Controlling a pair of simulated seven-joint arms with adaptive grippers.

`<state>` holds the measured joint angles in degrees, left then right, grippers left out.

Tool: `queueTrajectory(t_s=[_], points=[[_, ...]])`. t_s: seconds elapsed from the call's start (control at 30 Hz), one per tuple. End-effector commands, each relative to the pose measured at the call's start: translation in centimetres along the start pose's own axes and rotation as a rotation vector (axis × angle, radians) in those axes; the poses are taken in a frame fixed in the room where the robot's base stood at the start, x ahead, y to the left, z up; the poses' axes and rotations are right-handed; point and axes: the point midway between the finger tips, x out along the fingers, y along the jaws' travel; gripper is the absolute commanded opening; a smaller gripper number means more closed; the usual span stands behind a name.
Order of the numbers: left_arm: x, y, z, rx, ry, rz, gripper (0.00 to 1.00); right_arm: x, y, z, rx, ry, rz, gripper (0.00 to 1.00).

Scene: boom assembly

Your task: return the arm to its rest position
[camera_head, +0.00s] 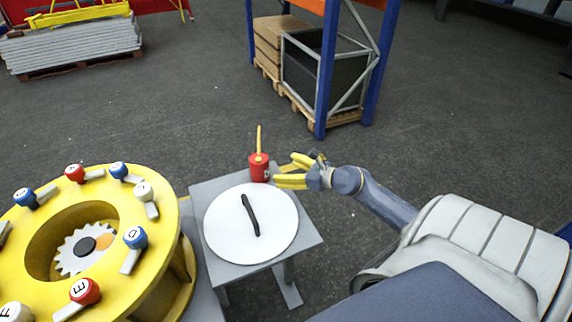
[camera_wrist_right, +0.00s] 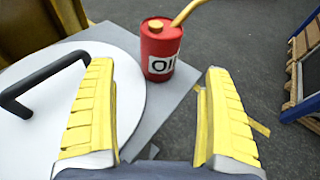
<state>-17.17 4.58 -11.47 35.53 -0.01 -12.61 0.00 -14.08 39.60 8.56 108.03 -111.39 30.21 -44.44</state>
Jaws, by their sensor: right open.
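My right gripper (camera_head: 291,171) is open and empty, with yellow ribbed fingers, above the right side of a small grey table (camera_head: 309,235). In the right wrist view its two fingers (camera_wrist_right: 155,110) stand wide apart. Just beyond them a red oil can (camera_wrist_right: 160,50) with a yellow spout stands upright, apart from the fingers. The can (camera_head: 259,170) is at the table's back edge in the head view. A white round lid (camera_head: 225,225) with a black handle (camera_head: 250,214) lies on the table. My left gripper is not in view.
A yellow ring-shaped fixture (camera_head: 150,268) with several lettered red, blue and white knobs stands at the left, with a white gear (camera_head: 72,262) inside. A blue and orange rack (camera_head: 325,70) with crates stands at the back. Grey floor between is clear.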

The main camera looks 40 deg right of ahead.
Motion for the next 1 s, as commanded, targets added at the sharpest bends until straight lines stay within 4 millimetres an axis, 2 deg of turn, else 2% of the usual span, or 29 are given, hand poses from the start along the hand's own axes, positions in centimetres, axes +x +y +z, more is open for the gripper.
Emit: queueTrajectory(t_s=[0.37,0.47,0.57,0.67,0.77,0.9,0.97,1.0], points=[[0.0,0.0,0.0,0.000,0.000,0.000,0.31,0.0,-0.2,0.4,0.055,-0.017,-0.009,0.85],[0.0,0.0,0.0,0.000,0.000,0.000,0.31,0.0,-1.2,0.5,0.200,-0.057,-0.025,0.85],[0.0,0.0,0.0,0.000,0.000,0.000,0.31,0.1,-3.3,-1.6,0.414,-0.083,-0.059,0.85],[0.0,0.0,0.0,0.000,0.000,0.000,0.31,0.1,-5.3,-5.6,0.684,-0.108,-0.115,0.85],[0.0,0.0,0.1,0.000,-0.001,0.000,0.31,-0.1,-7.0,-11.1,0.961,-0.129,-0.196,0.85],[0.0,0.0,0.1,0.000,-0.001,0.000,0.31,-1.2,-8.1,-20.1,1.326,-0.158,-0.337,0.85],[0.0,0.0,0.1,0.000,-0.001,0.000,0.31,-1.9,-8.0,-23.8,1.460,-0.168,-0.401,0.85],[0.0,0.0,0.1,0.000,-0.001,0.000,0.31,-2.4,-7.8,-26.4,1.544,-0.175,-0.446,0.85]])
